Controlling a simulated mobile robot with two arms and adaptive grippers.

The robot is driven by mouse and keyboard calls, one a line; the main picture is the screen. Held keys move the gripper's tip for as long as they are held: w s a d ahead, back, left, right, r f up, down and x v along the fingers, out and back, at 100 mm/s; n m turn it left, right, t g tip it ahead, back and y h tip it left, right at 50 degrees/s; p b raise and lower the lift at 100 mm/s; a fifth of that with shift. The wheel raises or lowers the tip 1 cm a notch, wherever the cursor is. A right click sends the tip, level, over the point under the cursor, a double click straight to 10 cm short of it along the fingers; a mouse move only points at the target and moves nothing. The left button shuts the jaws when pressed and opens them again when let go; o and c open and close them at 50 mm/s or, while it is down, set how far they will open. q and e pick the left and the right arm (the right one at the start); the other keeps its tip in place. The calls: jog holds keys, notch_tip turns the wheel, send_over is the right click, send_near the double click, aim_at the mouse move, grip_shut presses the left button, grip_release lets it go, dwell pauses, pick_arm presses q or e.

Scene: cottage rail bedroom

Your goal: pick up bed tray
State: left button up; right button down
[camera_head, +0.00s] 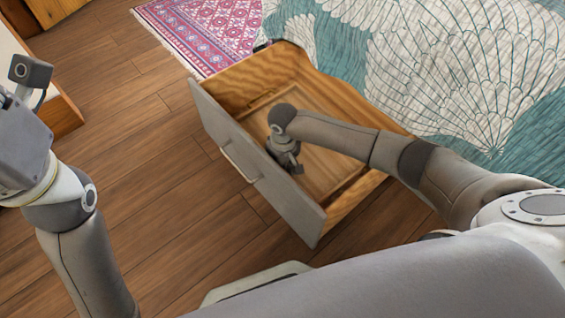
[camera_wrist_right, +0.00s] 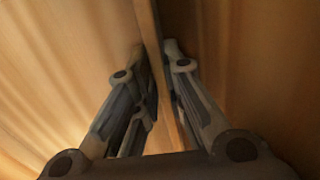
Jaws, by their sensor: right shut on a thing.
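The wooden bed tray (camera_head: 348,187) lies inside an open wooden drawer (camera_head: 225,150) with a grey front. Its low rim shows at the right and back, and my right arm covers part of it. My right gripper (camera_head: 291,166) reaches down into the drawer, close behind the front panel. In the right wrist view the right gripper (camera_wrist_right: 158,85) is shut on a thin upright wooden edge (camera_wrist_right: 156,60), which looks like the bed tray's rim. My left arm is at the left edge, away from the drawer; its fingers do not show.
A bed with a teal and white patterned cover (camera_head: 440,70) stands right behind the drawer. A pink patterned rug (camera_head: 200,30) lies at the top. Bare wooden floor (camera_head: 140,170) is free left of the drawer. A white and wooden furniture piece (camera_head: 62,115) stands at the left.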

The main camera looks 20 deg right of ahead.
jog(key=shift+s+a, duration=0.2)
jog(key=shift+a, duration=0.05)
jog(key=c, duration=1.4)
grip_release()
jog(key=shift+c, duration=0.2)
notch_tip(320, 180, up, 12)
